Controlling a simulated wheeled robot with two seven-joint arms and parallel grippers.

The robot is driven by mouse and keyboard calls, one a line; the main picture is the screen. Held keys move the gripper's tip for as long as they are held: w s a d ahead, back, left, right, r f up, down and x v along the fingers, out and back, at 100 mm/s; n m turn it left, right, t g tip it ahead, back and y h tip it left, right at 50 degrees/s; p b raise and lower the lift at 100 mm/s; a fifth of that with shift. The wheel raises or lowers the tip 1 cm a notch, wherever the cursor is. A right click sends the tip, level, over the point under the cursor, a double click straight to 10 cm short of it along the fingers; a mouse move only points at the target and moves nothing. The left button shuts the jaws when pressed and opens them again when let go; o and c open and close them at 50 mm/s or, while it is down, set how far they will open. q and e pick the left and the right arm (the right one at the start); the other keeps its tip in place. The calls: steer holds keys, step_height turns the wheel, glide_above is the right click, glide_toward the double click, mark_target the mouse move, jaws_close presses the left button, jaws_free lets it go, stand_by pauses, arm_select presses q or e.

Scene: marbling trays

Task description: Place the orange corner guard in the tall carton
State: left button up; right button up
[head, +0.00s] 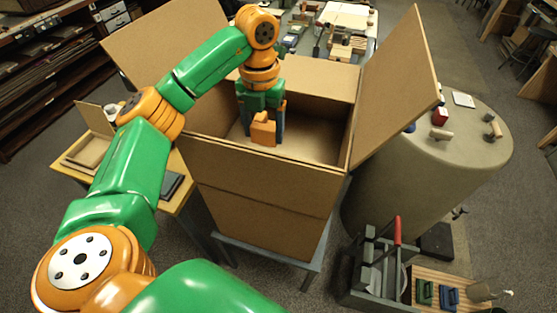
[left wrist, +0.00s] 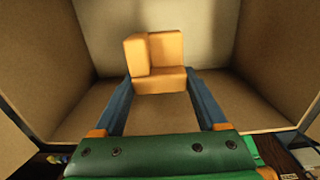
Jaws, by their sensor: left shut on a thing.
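The orange corner guard (head: 263,130) is a small L-shaped block between the fingers of my left gripper (head: 264,122). In the left wrist view the guard (left wrist: 157,60) sits between the two blue fingertips (left wrist: 160,84), which are shut on it. The tall carton (head: 255,178) stands open in the middle of the head view. The left gripper points down into the carton's mouth, with the guard inside the opening and above the carton floor. In the left wrist view the carton's inner walls (left wrist: 272,50) surround it. My right gripper is not in view.
The carton's flaps stand open at left (head: 150,45) and right (head: 405,80). The carton rests on a low grey stand (head: 262,256). A round table (head: 455,150) stands at the right, a grey tool caddy (head: 375,285) at the lower right, and a wooden table (head: 180,205) at the left.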

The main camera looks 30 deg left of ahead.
mark_target(266, 140)
arm_select(q)
steer(key=f, duration=0.1)
steer(key=f+b, duration=0.1)
steer(key=f, duration=0.2)
steer(key=shift+w+b, duration=0.35)
step_height(266, 140, down, 9)
steer(key=shift+s+f+p, duration=0.1)
steer(key=shift+p, duration=0.9)
steer(key=shift+f, duration=0.3)
steer(key=o, duration=1.3)
steer(key=shift+r, duration=0.1)
steer(key=shift+c, duration=0.2)
steer(key=shift+r, duration=0.3)
step_height(266, 140, up, 12)
steer(key=shift+f+b, duration=0.1)
steer(key=shift+b, duration=0.45)
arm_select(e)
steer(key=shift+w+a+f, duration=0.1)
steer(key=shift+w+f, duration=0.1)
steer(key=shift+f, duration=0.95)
